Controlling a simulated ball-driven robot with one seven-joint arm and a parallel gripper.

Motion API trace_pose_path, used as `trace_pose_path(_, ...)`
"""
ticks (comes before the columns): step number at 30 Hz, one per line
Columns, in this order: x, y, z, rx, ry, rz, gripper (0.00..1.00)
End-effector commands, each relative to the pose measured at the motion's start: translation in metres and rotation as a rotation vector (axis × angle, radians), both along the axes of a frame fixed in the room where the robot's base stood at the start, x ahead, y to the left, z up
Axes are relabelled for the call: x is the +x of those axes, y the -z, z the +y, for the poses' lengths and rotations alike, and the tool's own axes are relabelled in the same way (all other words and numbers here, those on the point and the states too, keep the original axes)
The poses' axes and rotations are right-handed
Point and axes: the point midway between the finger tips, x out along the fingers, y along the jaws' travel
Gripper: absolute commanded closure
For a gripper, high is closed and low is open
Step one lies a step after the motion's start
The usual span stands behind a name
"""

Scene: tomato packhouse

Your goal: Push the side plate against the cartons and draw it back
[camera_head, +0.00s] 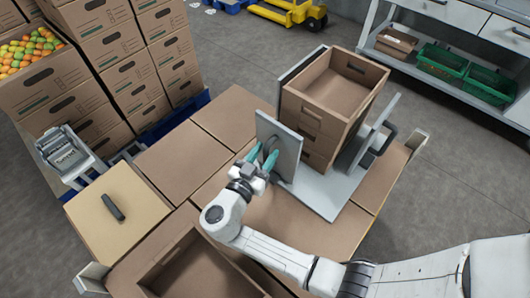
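The grey side plate (287,148) stands upright at the left of the stacked open cartons (318,118). A dark handle shows on its near face. My gripper (265,152) has its teal fingers at this handle, one on each side as far as I can see. The fingers are apart, but whether they press on the handle is not clear. The cartons stand on a grey base plate (322,199); the top one is empty.
Another upright grey plate (371,135) with a dark handle stands right of the cartons. An open carton (205,275) lies in front, below my arm. A tan box (95,228) with a dark handle and a small labelled device (66,150) stand left. Tomato cartons (45,92) are stacked behind.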

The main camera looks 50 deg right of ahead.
Motion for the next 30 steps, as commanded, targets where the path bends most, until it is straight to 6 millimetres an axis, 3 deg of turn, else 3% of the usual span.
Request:
trace_pose_path(8, 0.000, -0.003, -0.001, 0.001, 0.002, -0.002, 0.60)
trace_pose_path(15, -0.001, -0.032, 0.001, 0.001, 0.000, -0.005, 0.60)
trace_pose_path(26, -0.046, -0.084, 0.008, 0.000, -0.001, -0.002, 0.60)
trace_pose_path(30, -0.071, -0.097, 0.012, 0.000, -0.002, 0.000, 0.60)
